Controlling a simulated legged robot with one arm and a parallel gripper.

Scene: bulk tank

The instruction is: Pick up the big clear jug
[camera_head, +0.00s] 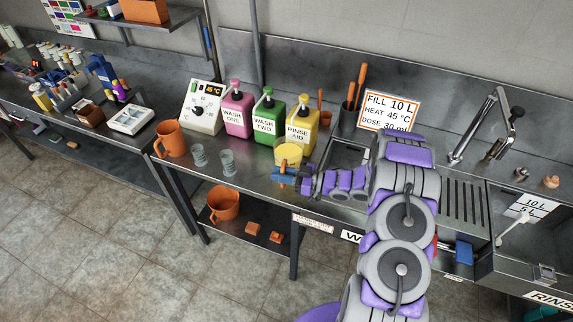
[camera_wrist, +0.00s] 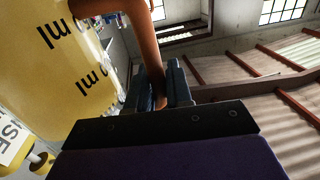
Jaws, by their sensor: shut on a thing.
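A yellow-looking measuring jug (camera_head: 288,154) is at the front of the bench, before the yellow bottle. In the wrist view its yellow wall with black ml marks (camera_wrist: 50,60) fills the left. I cannot tell whether the wall is clear with something yellow inside. My gripper (camera_head: 285,178) is at its front side, shut on an orange-brown handle (camera_wrist: 146,45) beside the wall. The gripper's blue fingers (camera_wrist: 170,85) show on both sides of the handle. I cannot tell whether the jug's base touches the bench. Two small clear grey cups (camera_head: 199,155) (camera_head: 227,162) stand to the left.
Pink, green and yellow pump bottles (camera_head: 301,122) stand behind the jug. A control box (camera_head: 201,106) and an orange jug (camera_head: 170,139) are further left. A sign (camera_head: 390,112) stands behind my arm. A sink with a tap (camera_head: 490,120) is at right.

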